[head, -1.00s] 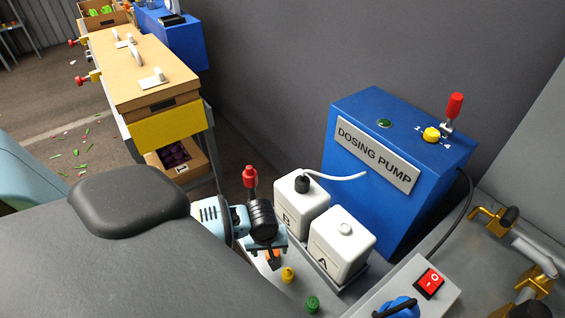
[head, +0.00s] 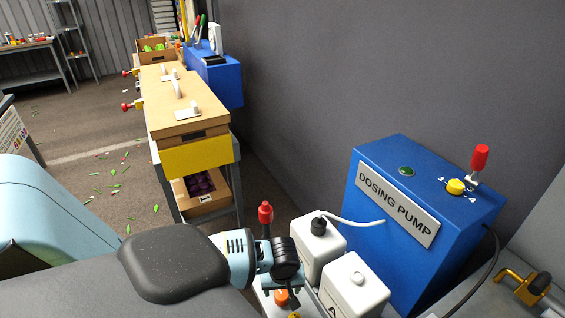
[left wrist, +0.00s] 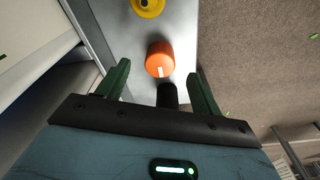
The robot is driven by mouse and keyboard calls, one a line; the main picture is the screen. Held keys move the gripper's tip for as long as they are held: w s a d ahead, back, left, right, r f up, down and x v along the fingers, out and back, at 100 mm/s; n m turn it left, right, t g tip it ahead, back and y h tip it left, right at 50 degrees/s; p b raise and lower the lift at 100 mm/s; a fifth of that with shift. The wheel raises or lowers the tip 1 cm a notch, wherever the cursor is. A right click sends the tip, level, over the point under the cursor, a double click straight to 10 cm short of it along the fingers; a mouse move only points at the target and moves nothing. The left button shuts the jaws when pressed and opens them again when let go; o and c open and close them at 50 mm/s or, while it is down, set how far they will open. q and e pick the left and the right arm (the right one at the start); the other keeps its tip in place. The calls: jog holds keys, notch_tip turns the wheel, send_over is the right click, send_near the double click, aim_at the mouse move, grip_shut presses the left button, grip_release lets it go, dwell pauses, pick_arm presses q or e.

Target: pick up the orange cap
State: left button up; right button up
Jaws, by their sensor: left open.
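The orange cap (left wrist: 159,60) stands on the grey surface in the left wrist view, with a pale mark on its side. It also shows in the head view (head: 281,298), partly hidden by my left gripper. My left gripper (left wrist: 161,76) is open, with its two green fingers apart. The cap lies between and just beyond the fingertips in that view, and I see no grip on it. In the head view the left gripper (head: 291,296) is just above the cap, its fingers mostly hidden. My right gripper is not in view.
A yellow cap (left wrist: 148,5) sits beyond the orange one. A dark object (left wrist: 167,95) shows between my fingers. White canisters (head: 320,245) stand right of the gripper, before the blue dosing pump (head: 405,205). A red-knobbed lever (head: 265,213) rises behind the gripper.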

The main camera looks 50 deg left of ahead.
aim_at(282, 294)
pick_arm(q)
jog(key=f, duration=0.3)
jog(key=f+b, duration=0.1)
jog(key=f, duration=0.1)
jog(key=shift+w+a, duration=0.25)
jog(key=shift+a, duration=0.15)
jog(key=shift+c, duration=1)
jog(key=c, duration=0.9)
jog(key=shift+o, duration=0.2)
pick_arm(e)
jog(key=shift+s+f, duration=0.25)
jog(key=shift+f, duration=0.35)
pick_arm(q)
jog(key=shift+r, duration=0.1)
